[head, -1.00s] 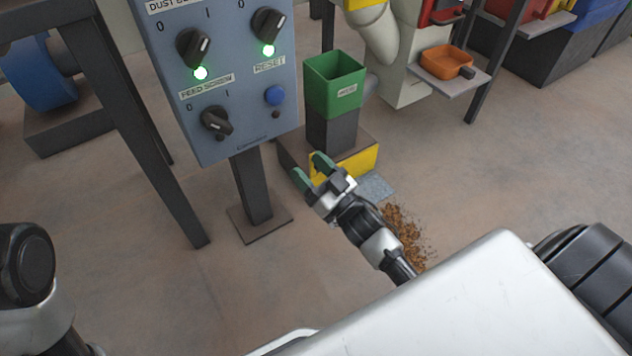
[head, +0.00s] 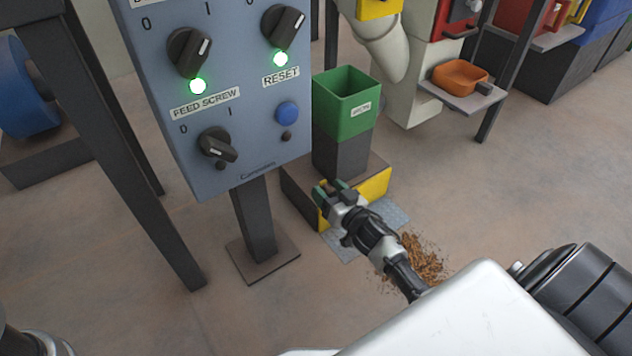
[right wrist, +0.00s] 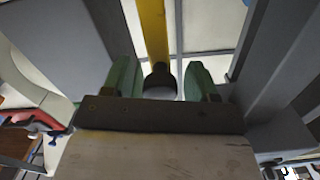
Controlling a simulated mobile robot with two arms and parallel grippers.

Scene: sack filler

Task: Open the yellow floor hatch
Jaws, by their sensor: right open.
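A yellow panel (head: 374,186) faces front on the low dark base under the green bin; I cannot tell whether this is the hatch, and no other yellow thing shows at floor level. My right gripper (head: 331,188) is in front of this base and overlaps its yellow face in the picture; contact cannot be told. Its green fingers (right wrist: 160,85) are apart in the right wrist view. A yellow bar (right wrist: 153,32) with a dark round end (right wrist: 160,79) shows between and beyond them, its distance unclear. My left gripper is out of view.
A blue-grey control panel (head: 225,100) on a post stands left of my right gripper. The green bin (head: 345,103) rises above the base. Brown spilled grain (head: 425,258) lies beside a grey floor plate (head: 390,213).

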